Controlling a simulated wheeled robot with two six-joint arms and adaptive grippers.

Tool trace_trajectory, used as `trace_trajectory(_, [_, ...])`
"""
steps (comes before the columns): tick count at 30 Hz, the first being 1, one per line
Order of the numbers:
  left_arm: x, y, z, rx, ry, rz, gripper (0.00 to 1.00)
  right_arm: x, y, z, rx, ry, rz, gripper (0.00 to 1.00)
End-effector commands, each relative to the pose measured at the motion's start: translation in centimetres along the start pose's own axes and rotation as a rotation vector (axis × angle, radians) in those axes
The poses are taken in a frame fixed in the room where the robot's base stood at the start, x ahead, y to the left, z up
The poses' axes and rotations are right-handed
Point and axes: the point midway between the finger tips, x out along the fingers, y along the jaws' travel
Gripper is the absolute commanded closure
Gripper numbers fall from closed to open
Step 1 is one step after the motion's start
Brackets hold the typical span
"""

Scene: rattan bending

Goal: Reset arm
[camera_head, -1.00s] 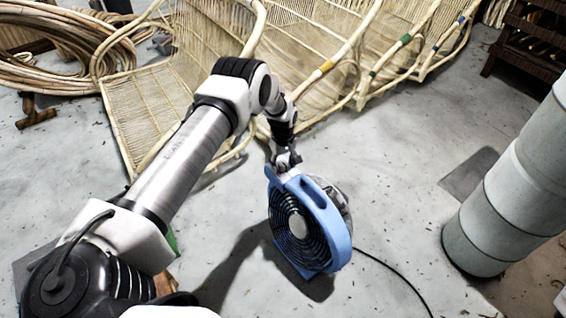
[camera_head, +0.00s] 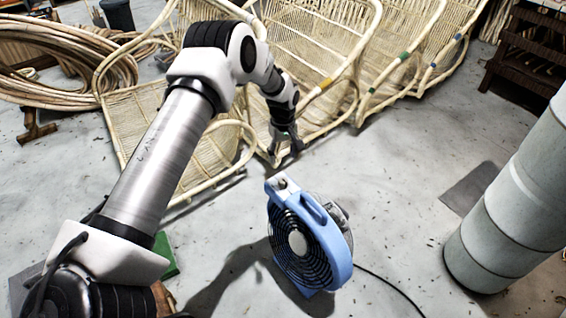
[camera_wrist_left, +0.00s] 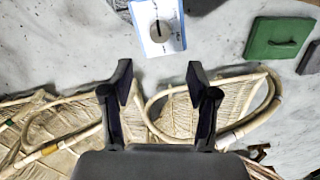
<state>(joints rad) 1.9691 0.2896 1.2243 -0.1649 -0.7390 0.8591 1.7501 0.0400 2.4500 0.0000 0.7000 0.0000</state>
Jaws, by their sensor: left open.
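My left gripper (camera_head: 288,152) is open and empty in the head view, raised just beyond the blue fan. In the left wrist view its two fingers (camera_wrist_left: 160,88) stand apart with nothing between them. The blue fan (camera_head: 330,235) stands upright on the floor, its round grille facing left and toward me. The fan's top panel with a grey knob (camera_wrist_left: 158,30) shows in the left wrist view, apart from the fingertips. My right gripper is in neither view.
Rattan chairs (camera_head: 310,40) stand in a row behind my left gripper. Coiled rattan (camera_head: 50,75) lies at the far left. A grey cylindrical duct (camera_head: 510,215) stands at the right. A green block (camera_head: 166,257) lies beside my left arm. Floor between fan and duct is clear, except for a black cord.

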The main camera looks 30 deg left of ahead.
Motion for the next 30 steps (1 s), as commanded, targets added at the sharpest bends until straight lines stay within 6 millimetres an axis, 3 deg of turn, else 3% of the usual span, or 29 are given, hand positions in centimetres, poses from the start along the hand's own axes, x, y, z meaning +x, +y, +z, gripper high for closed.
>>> trace_trajectory(14, [0.1,0.0,0.0,0.0,-0.001,-0.001,0.41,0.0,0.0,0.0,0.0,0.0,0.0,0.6])
trace_trajectory(17, [1.4,-0.2,0.8,0.013,-0.01,-0.024,0.41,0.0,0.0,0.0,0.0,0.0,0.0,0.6])
trace_trajectory(20, [4.0,-1.6,3.8,0.045,-0.055,-0.091,0.41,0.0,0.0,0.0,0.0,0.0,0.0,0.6])
trace_trajectory(23, [7.5,-4.6,8.8,0.08,-0.13,-0.177,0.41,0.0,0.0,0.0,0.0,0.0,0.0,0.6])
trace_trajectory(27, [12.2,-9.8,16.6,0.181,-0.21,-0.237,0.41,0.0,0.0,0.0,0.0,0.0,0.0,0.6])
trace_trajectory(30, [14.4,-14.1,22.0,0.284,-0.25,-0.245,0.41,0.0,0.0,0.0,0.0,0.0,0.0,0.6])
